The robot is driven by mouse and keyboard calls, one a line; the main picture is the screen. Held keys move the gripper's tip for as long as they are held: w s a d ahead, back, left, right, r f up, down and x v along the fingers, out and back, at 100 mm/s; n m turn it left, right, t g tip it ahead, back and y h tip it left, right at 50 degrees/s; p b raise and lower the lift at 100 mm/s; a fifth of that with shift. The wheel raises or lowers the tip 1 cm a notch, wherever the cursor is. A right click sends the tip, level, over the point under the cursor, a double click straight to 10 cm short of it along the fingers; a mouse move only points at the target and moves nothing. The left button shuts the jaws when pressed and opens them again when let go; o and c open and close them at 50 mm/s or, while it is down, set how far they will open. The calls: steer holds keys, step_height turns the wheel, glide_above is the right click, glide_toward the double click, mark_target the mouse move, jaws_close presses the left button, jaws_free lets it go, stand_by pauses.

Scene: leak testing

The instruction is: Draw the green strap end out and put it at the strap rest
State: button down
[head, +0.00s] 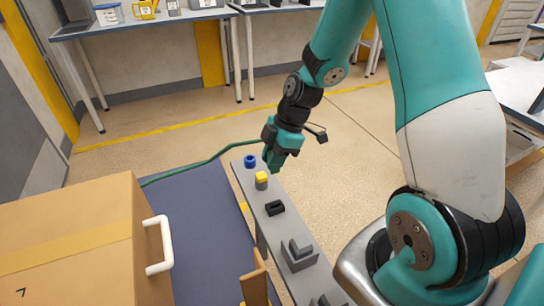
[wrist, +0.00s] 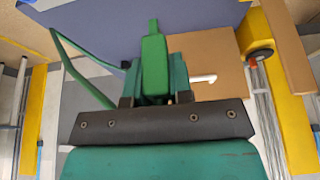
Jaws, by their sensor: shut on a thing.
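The green strap (head: 205,160) runs from beside the cardboard box across the dark blue surface to my gripper (head: 273,158). My gripper is shut on the green strap end (wrist: 154,62), which stands out between its fingers in the wrist view. The rest of the strap hangs slack to the left there. My gripper is above the far end of a narrow grey bench (head: 256,205). I cannot tell which fixture on that bench is the strap rest; a black slotted block (head: 275,208) and a grey stepped bracket (head: 299,255) stand there.
The cardboard box (head: 75,240) with a white handle (head: 158,245) fills the left. Open floor lies beyond the bench.

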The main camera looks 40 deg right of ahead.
steer(key=b, duration=0.9)
glide_above(268, 207)
steer(key=d, duration=0.1)
steer(key=shift+s+d+f, duration=0.1)
steer(key=shift+f, duration=2.85)
steer(key=shift+s+d+f, duration=0.1)
steer(key=shift+f, duration=2.85)
steer(key=shift+f, duration=0.2)
steer(key=shift+f+b, duration=1.1)
steer(key=shift+f, duration=0.4)
steer(key=c, duration=0.9)
jaws_free()
steer(key=shift+r, duration=0.1)
steer(key=shift+c, duration=0.2)
